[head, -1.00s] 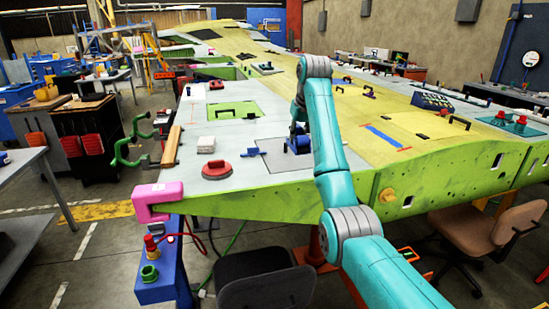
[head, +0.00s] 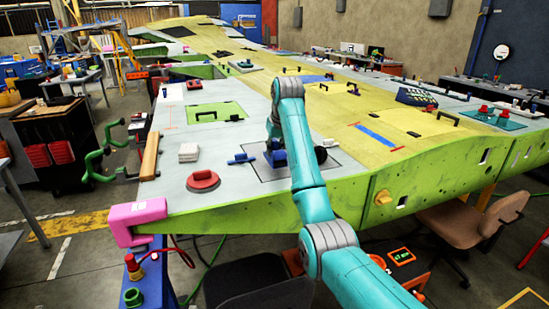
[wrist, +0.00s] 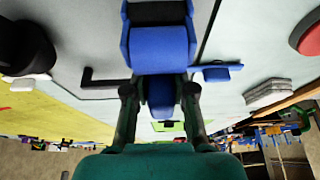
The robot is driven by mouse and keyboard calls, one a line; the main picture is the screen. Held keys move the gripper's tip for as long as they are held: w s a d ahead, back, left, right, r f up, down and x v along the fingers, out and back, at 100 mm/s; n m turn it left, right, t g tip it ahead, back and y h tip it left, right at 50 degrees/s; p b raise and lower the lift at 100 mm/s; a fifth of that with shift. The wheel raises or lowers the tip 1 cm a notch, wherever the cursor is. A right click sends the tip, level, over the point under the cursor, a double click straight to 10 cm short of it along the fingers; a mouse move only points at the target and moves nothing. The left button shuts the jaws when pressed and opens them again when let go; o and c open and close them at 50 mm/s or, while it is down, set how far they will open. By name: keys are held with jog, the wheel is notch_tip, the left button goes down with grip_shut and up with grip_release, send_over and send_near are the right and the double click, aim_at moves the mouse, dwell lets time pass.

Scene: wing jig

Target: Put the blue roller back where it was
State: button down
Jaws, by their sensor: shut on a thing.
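The blue roller (wrist: 160,48) is in my gripper (wrist: 160,92), in the middle of the wrist view. It has a blue body with a dark part at the far end. The two dark fingers close around its narrower near part from both sides. In the head view the roller (head: 275,155) is over the outlined square panel (head: 262,175) near the front edge of the wing, partly behind my teal arm. I cannot tell whether it touches the surface. My fingertips are hidden in the head view.
A small blue piece (head: 242,158) lies just left of the roller. A red round piece (head: 203,181) and a white stack (head: 188,152) lie farther left. A dark round thing (head: 320,155) is to the right. A pink clamp (head: 136,218) grips the wing's corner.

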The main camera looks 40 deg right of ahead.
jog(key=shift+f, duration=1.45)
jog(key=c, duration=1)
grip_release()
jog(key=shift+o, duration=0.2)
